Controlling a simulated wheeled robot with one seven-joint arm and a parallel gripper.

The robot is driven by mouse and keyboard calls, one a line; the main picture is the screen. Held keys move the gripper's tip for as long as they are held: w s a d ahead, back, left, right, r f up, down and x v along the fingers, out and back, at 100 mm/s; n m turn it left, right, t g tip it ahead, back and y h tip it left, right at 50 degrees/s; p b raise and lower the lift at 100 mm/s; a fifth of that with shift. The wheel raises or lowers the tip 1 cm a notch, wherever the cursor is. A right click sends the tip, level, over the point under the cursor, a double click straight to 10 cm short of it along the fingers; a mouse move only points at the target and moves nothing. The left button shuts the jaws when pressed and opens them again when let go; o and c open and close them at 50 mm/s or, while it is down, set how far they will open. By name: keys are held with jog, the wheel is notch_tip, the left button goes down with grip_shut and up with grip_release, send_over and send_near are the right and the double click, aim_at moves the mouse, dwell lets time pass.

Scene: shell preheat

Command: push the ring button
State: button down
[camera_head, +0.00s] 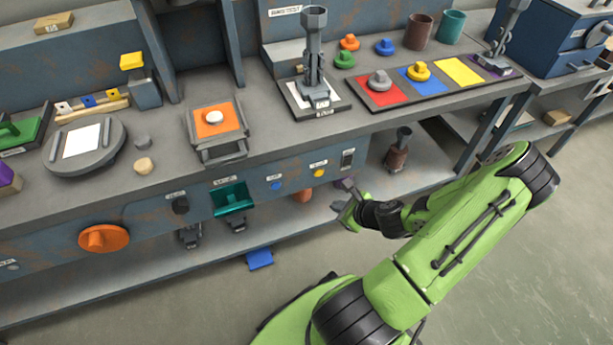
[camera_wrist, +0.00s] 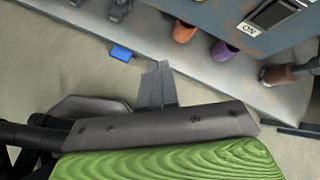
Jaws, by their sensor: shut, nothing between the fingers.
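The front panel of the bench carries a small blue round button (camera_head: 276,185) and a small yellow round button (camera_head: 320,173), each with a white label above it. The labels are too small to read, so I cannot tell which one is the ring button. My gripper (camera_head: 344,207) is shut and empty, in front of the bench and lower than the panel, to the right of the yellow button and apart from it. In the wrist view its closed fingers (camera_wrist: 158,72) point toward the lower shelf. Neither round button shows clearly there.
A dark rocker switch (camera_head: 348,158) sits right of the buttons and shows in the wrist view (camera_wrist: 274,14). The lower shelf (camera_head: 150,272) juts out below.

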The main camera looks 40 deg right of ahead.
aim_at(319, 172)
jog(key=shift+s+d+r, duration=0.1)
jog(key=w+d+p, duration=0.2)
jog(key=w, duration=0.6)
jog(key=shift+w+d, duration=0.2)
jog(key=shift+w, duration=0.05)
dwell(1.8)
jog(key=shift+w+d+p, duration=0.1)
jog(key=shift+w+p, duration=0.3)
jog(key=shift+w, duration=0.05)
jog(key=shift+w+d, duration=0.15)
jog(key=shift+w, duration=0.25)
dwell(0.5)
jog(key=shift+s, duration=0.1)
jog(key=shift+s+a, duration=0.25)
jog(key=shift+s, duration=0.5)
